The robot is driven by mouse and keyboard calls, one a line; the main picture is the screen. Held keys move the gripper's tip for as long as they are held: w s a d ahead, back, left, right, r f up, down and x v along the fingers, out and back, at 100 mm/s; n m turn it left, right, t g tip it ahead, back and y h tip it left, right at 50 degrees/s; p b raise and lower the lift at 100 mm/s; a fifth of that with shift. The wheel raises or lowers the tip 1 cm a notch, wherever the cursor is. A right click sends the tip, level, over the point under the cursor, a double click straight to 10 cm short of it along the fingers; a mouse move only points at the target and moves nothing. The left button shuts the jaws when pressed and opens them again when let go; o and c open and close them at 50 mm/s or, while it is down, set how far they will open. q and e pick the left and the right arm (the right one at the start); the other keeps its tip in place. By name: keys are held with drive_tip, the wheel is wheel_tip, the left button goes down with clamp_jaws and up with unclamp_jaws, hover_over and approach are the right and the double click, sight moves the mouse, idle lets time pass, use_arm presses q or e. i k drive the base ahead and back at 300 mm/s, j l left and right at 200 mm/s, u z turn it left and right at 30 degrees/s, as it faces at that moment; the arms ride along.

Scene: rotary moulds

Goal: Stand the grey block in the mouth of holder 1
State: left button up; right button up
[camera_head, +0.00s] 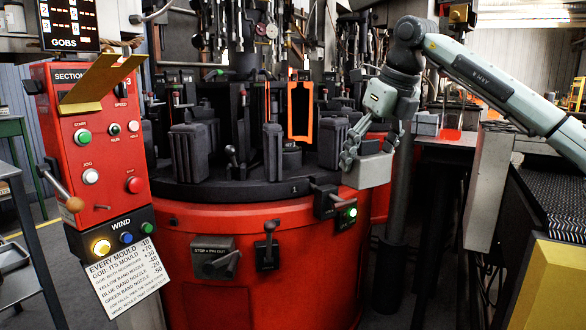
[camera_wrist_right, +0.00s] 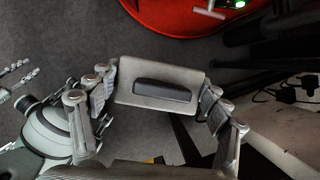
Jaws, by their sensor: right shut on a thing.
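The grey block (camera_head: 368,171) hangs in the air right of the round machine, below my right gripper (camera_head: 369,146). The gripper's fingers are shut on it. In the right wrist view the block (camera_wrist_right: 158,76) sits between the fingers of that gripper (camera_wrist_right: 160,96), with a dark raised bar across its face. A white digit 1 (camera_head: 293,190) marks the rim of the black turntable (camera_head: 235,192). Dark upright holders stand behind it; I cannot tell which mouth belongs to holder 1. Grey jointed fingers, perhaps my left gripper (camera_wrist_right: 17,80), show at the wrist view's left edge.
An orange-edged dark frame (camera_head: 300,111) stands upright on the turntable among dark blocks and levers. A red control panel (camera_head: 97,145) is at the left. A lever box with a green light (camera_head: 335,204) is on the machine's front, left of the held block. A dark conveyor (camera_head: 550,195) lies at the right.

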sight(302, 173)
drive_tip(key=i+j, duration=0.15)
drive_tip(key=i, duration=0.3)
drive_tip(key=i+j, duration=0.15)
drive_tip(key=i, duration=0.3)
drive_tip(key=i+j, duration=0.1)
drive_tip(key=i, duration=0.35)
